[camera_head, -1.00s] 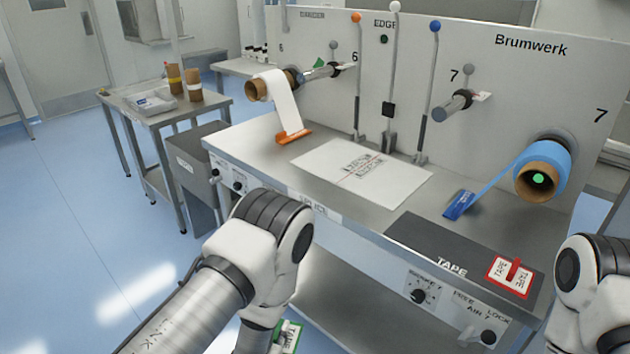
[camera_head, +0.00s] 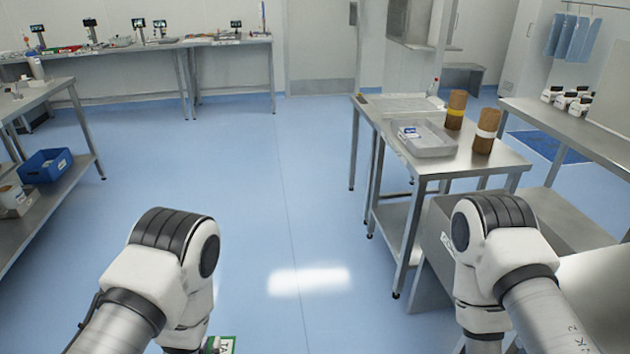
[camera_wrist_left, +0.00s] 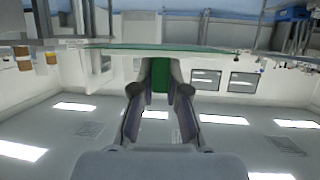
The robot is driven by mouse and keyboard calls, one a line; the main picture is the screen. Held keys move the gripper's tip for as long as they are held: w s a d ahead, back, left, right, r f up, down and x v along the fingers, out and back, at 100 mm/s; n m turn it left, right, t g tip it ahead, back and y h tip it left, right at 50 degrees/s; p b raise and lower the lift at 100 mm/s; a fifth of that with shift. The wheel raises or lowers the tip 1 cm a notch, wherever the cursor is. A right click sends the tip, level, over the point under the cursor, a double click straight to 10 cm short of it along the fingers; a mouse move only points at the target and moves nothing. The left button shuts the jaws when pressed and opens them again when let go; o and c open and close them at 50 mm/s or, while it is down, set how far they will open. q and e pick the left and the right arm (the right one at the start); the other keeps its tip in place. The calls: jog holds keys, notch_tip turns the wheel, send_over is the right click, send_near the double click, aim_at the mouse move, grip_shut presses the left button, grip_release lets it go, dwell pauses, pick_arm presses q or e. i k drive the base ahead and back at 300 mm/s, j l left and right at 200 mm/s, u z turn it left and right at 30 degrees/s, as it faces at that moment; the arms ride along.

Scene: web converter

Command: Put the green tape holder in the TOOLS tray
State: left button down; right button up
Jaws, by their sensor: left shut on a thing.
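The green tape holder (camera_head: 220,345) shows only in part at the bottom edge of the head view, beside my left wrist. In the left wrist view its green body (camera_wrist_left: 160,76) sits between the two fingers of my left gripper (camera_wrist_left: 160,90), which is shut on it. A thin green edge of it (camera_wrist_left: 150,48) stretches across above the fingertips. No tray with a readable TOOLS label shows. My right arm is in the head view at the right, but its gripper is out of frame.
A steel table (camera_head: 448,165) at right bears a grey tray (camera_head: 425,140) and two brown rolls. A long bench (camera_head: 225,40) with several small items stands along the back wall. A shelf at left holds a blue bin (camera_head: 45,165). The blue floor between is clear.

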aim_at(422, 136)
jog(key=i+z, duration=0.2)
jog(key=i, duration=0.25)
jog(key=i+j+z, duration=0.15)
jog(key=i, duration=0.35)
jog(key=i+j+z, duration=0.2)
jog(key=i, duration=0.25)
jog(key=i+j+z, duration=0.15)
jog(key=i, duration=0.3)
jog(key=i+j+z, duration=0.2)
jog(key=i+j, duration=0.2)
